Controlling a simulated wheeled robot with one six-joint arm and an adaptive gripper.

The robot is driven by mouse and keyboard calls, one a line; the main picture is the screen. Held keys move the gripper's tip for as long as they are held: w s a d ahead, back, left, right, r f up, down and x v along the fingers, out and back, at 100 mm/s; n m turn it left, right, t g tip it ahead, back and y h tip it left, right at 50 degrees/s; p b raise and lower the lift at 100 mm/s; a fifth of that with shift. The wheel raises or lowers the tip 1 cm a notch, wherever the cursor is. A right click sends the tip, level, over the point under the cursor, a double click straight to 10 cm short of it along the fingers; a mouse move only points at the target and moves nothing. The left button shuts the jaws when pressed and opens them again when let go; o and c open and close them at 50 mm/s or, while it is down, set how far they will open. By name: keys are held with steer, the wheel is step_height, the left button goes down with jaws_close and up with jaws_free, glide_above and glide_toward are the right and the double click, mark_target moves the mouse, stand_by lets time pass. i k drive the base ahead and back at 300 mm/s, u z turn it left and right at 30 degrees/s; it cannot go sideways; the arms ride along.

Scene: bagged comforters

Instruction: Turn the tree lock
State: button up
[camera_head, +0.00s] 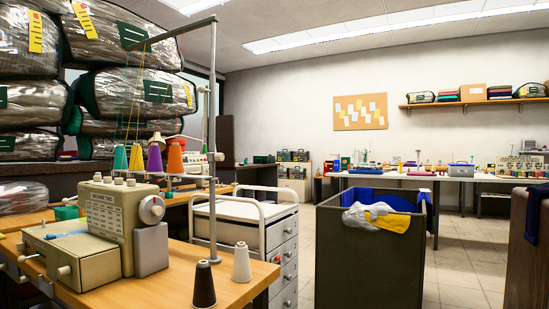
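A metal thread tree (212,110) stands on the wooden sewing table (165,290), just right of the serger-like machine (105,225). Its upright pole carries a slanting top arm and a lower bar with green, yellow, purple and orange thread cones (175,158). A small dark collar (214,157) sits on the pole at about cone height. I cannot tell for sure that it is the lock, nor how it is turned. My gripper is not in view, and nothing touches the tree.
A black cone (204,285) and a whitish cone (242,263) stand near the pole's foot. A white drawer cart (270,235) is behind the table. A dark bin (370,260) with cloths stands on the floor at right. Bagged comforters (130,93) are stacked at left.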

mark_target(218, 156)
steer(key=z, duration=0.5)
steer(key=i, duration=1.2)
steer(key=u, duration=0.3)
